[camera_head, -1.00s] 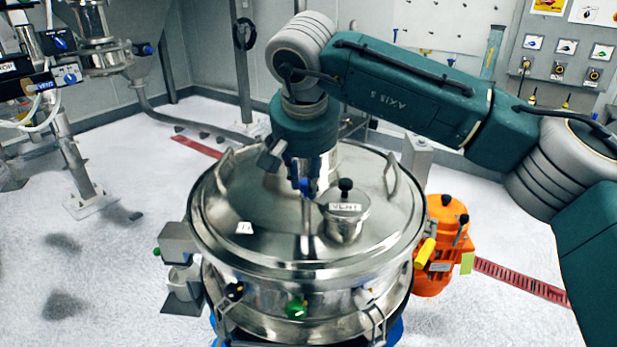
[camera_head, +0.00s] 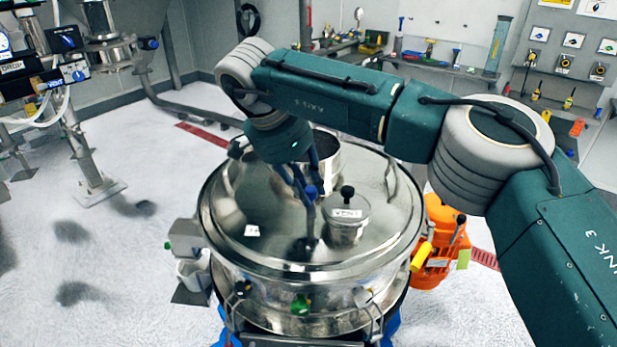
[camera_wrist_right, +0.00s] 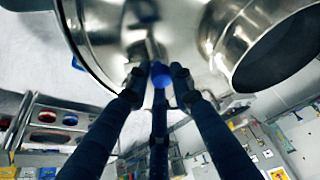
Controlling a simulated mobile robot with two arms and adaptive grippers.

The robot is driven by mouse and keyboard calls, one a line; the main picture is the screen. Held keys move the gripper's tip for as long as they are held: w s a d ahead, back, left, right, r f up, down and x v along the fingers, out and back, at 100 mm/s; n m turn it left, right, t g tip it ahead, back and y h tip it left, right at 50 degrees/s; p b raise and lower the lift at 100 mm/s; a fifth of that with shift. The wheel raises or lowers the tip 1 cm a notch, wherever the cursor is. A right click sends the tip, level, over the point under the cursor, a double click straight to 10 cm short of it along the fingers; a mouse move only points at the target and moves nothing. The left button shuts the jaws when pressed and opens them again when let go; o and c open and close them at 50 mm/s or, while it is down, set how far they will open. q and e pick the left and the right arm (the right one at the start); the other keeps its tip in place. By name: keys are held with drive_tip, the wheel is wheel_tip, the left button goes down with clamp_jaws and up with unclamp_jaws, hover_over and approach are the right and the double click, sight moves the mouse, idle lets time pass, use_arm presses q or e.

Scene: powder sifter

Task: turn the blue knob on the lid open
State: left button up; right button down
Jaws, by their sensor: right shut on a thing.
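The round steel lid (camera_head: 270,235) covers the vessel in the middle of the head view. The small blue knob (camera_head: 311,192) is on top of it, left of the vent cap. My left gripper is not in view.
The vent cap (camera_head: 346,215) with a black knob stands close to the right of the fingers. An open steel port (camera_head: 322,165) rises just behind them. An orange motor (camera_head: 440,240) stands right of the vessel. The floor at left is mostly clear.

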drive_tip(key=shift+w+d+r+m+p, duration=0.1)
drive_tip(key=shift+w+r+m+p, duration=0.25)
drive_tip(key=shift+m+p, duration=0.55)
drive_tip(key=shift+s, duration=0.1)
drive_tip(key=c, duration=1.6)
unclamp_jaws()
drive_tip(key=shift+o, duration=0.2)
drive_tip(key=shift+f+g, duration=0.2)
drive_tip(key=shift+g, duration=0.1)
drive_tip(key=v, duration=0.7)
drive_tip(key=shift+r, duration=0.15)
